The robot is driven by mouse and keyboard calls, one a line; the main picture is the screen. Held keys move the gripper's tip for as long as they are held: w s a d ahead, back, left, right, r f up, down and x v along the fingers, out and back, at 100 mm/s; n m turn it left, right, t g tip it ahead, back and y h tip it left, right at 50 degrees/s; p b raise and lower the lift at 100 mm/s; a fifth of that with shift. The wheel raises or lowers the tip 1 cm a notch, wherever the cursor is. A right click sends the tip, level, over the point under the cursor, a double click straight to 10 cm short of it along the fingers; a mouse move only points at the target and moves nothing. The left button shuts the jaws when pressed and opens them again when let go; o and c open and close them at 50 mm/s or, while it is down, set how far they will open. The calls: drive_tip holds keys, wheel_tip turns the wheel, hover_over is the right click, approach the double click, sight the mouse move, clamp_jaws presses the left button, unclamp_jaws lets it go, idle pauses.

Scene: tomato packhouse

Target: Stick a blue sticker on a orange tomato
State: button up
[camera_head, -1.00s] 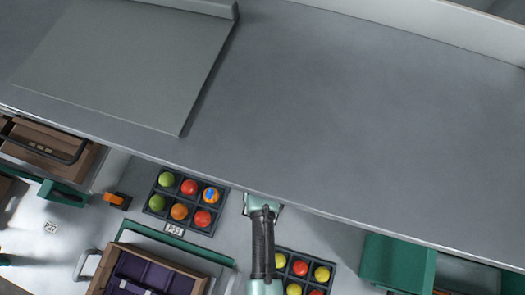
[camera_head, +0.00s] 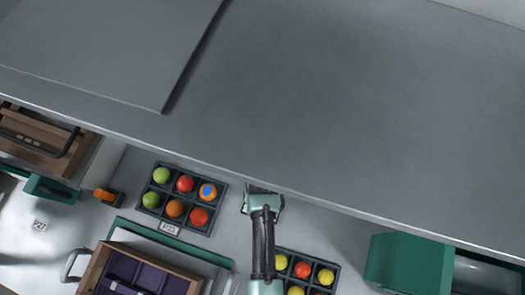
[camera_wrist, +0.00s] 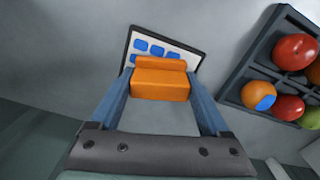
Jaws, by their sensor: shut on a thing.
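My gripper (camera_wrist: 160,92) is shut on an orange block (camera_wrist: 160,84). A white, dark-edged card with several blue stickers (camera_wrist: 155,47) shows just behind the block; I cannot tell if they are joined. In the wrist view, an orange tomato (camera_wrist: 251,91) with a blue sticker (camera_wrist: 265,102) on it sits in a dark tray (camera_wrist: 247,72), right of and apart from my gripper. In the head view this tomato (camera_head: 210,198) is at the tray's right end, blue sticker up. A second, plain orange tomato (camera_head: 174,208) is in the lower row. The held block is hidden in the head view.
A second dark tray (camera_head: 285,252) with red and yellow tomatoes is right of my arm. A wooden crate with purple dividers (camera_head: 185,287) is lower left. A green box (camera_head: 395,262) stands right. The broad grey surface (camera_head: 330,110) is clear except for a flat panel (camera_head: 100,50).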

drive_tip(key=shift+f+b, duration=0.35)
drive_tip(key=shift+f, duration=0.2)
idle(0.5)
drive_tip(key=shift+f, duration=0.1)
idle(1.2)
wheel_tip(320, 180, up, 7)
drive_tip(key=p, duration=0.7)
drive_tip(key=shift+p, duration=0.35)
drive_tip(key=shift+w, duration=0.15)
